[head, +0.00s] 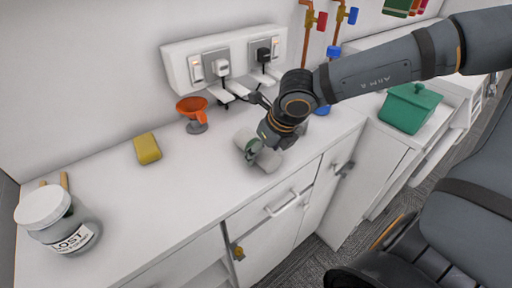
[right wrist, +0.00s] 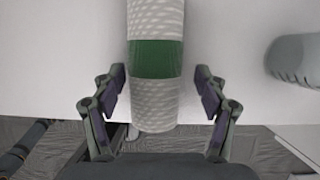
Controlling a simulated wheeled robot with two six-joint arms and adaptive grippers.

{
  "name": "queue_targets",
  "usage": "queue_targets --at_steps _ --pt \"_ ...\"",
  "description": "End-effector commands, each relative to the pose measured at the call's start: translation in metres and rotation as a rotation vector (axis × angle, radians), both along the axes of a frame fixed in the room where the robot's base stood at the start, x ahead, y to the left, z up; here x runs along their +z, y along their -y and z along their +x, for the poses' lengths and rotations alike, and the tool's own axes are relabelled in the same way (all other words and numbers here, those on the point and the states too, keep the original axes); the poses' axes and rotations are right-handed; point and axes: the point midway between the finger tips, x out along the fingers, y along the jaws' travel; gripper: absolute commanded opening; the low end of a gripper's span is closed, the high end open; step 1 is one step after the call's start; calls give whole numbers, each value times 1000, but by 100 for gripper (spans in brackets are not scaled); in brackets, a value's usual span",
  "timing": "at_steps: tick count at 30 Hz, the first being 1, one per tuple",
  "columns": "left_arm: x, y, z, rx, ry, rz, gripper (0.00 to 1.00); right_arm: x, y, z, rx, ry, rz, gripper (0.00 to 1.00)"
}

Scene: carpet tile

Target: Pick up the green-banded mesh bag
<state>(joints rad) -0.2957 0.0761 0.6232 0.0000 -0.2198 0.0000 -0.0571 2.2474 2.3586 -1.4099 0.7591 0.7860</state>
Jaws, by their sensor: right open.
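The green-banded mesh bag (head: 268,160) lies on the white counter in the head view, partly covered by my right gripper (head: 258,146). In the right wrist view the bag (right wrist: 155,100) is a whitish mesh roll with a wide green band, running from the top edge down between the fingers. My right gripper (right wrist: 160,84) is open. One finger is on each side of the bag, with a visible gap on both sides. My left gripper is not in view.
A yellow sponge (head: 147,149), an orange funnel (head: 192,105) and a jar (head: 62,222) labelled LOST stand left on the counter. Sockets with plugs (head: 221,66) are behind. A green box (head: 409,108) is at right. A grey ribbed object (right wrist: 298,60) is right of the bag.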

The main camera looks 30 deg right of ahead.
Motion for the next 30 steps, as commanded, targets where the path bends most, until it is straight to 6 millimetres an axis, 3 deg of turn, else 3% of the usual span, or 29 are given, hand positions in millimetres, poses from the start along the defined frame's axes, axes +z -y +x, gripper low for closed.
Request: queue_targets --at_steps 4,11,17,25,30 --pt "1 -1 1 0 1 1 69 1 0 0 1 0 0 74" --pt "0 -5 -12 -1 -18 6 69 1 0 0 1 0 0 42" --pt "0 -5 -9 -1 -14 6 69 1 0 0 1 -1 0 16" --pt "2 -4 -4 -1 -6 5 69 3 0 0 1 -1 0 15" --pt "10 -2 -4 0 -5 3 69 14 2 2 -1 0 0 15"
